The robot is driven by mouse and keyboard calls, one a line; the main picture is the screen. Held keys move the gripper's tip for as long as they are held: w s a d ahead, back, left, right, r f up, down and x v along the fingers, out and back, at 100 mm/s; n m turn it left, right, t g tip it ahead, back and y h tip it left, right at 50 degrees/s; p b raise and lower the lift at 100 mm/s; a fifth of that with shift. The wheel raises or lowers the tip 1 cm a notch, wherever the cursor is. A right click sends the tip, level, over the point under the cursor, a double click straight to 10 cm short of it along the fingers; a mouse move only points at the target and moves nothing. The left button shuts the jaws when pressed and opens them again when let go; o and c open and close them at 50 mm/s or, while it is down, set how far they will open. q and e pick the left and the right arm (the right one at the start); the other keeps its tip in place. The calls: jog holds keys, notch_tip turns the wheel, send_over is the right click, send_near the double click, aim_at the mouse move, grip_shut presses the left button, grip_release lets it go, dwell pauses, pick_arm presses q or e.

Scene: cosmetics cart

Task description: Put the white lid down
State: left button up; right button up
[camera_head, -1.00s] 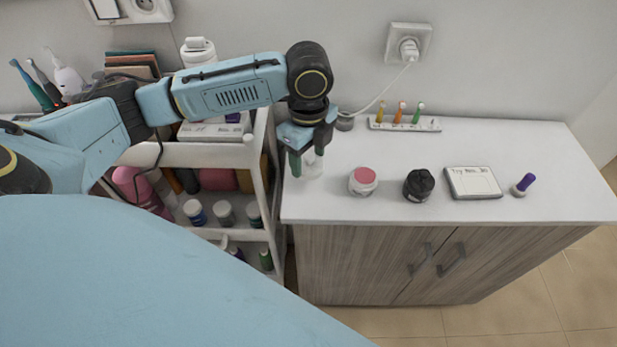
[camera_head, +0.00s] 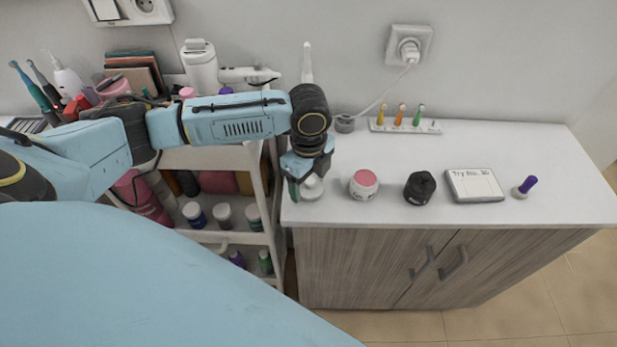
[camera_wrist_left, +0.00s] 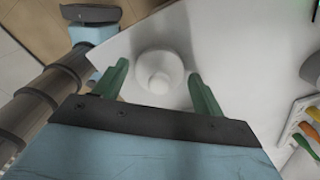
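The white lid (camera_head: 312,188), round with a knob, sits at the left front corner of the white counter. It also shows in the left wrist view (camera_wrist_left: 160,72), knob toward the camera. My left gripper (camera_head: 308,180) is low over the lid and partly hides it in the head view. In the left wrist view, its green fingers (camera_wrist_left: 160,86) are spread on either side of the lid, with a visible gap on each side. My right gripper is not seen.
To the right on the counter (camera_head: 450,140) stand a pink-topped jar (camera_head: 363,184), a black jar (camera_head: 420,188), a white card (camera_head: 474,184) and a purple-handled item (camera_head: 524,187). A brush holder (camera_head: 404,126) is behind. A loaded cart (camera_head: 228,237) stands at left.

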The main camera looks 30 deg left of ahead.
aim_at(309, 179)
pick_arm(q)
jog(key=shift+o, duration=0.6)
jog(key=shift+r, duration=0.1)
jog(key=shift+r, duration=0.25)
notch_tip(309, 179, up, 12)
jog(key=p, duration=0.1)
jog(key=shift+f, duration=0.15)
